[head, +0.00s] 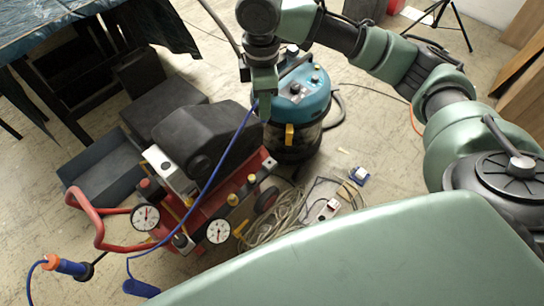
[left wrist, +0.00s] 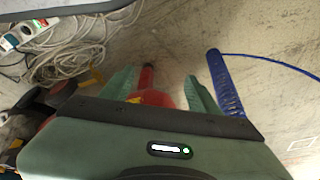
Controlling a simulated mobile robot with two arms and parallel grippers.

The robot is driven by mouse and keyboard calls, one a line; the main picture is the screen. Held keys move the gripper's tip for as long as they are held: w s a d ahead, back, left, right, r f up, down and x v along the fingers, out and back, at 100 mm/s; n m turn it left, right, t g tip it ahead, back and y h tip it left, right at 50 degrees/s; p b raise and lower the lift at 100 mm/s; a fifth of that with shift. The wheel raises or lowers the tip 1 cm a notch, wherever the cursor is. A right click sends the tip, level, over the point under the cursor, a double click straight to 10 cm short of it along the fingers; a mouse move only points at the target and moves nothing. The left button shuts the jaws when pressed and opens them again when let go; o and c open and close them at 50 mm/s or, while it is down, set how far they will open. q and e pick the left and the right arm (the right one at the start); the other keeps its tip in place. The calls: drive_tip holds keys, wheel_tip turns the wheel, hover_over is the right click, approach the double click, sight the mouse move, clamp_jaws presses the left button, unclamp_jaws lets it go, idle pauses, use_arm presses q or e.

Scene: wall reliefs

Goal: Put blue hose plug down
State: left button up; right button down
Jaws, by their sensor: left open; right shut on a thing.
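My right gripper (head: 263,108) hangs over the compressor, its fingers pointing down. It is shut on the end of the thin blue hose (head: 214,172); the plug itself is mostly hidden by the fingers. The hose runs down left to a blue ribbed sleeve (head: 140,288) by the front edge of the picture. My left gripper (left wrist: 162,78) is open in the left wrist view. A red part with a dark tip (left wrist: 148,80) shows between its fingers, apparently beyond them. A blue ribbed sleeve (left wrist: 226,85) with a blue hose shows right of the right finger.
The red compressor (head: 200,215) with gauges stands below my right gripper. A blue-green vacuum (head: 302,95) stands behind it. Tangled cables (head: 283,218) and a power strip (head: 328,210) lie on the floor. An orange-and-blue connector (head: 65,266) is at the lower left. A covered table (head: 60,30) is at the upper left.

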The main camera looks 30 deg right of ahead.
drive_tip(key=w+d+f+n+b, duration=0.2)
drive_tip(key=w+f+n+b, duration=0.3)
drive_tip(key=f+n+b, duration=0.35)
drive_tip(key=n+b, duration=0.7)
drive_tip(key=n, duration=0.3)
hover_over(270, 165)
wheel_tip(270, 165, down, 9)
use_arm(q)
drive_tip(key=w+d+r+t+h+b, duration=0.1)
drive_tip(key=w+d+r+t, duration=0.3)
drive_tip(key=w+r, duration=0.6)
drive_tip(key=w+d+r+t+h+b, duration=0.15)
drive_tip(key=w+r+t, duration=0.5)
drive_tip(key=r, duration=0.85)
use_arm(e)
wheel_tip(270, 165, down, 20)
drive_tip(key=b, duration=0.3)
drive_tip(key=shift+a+b, duration=0.1)
drive_tip(key=shift+b, duration=0.3)
use_arm(q)
wheel_tip(270, 165, up, 17)
drive_tip(key=s+d+t+h, duration=0.1)
drive_tip(key=s+t+h, duration=0.1)
drive_tip(key=t, duration=0.8)
drive_tip(key=shift+d+f+m+h, duration=0.2)
drive_tip(key=shift+m+h, duration=0.1)
drive_tip(key=shift+h, duration=0.55)
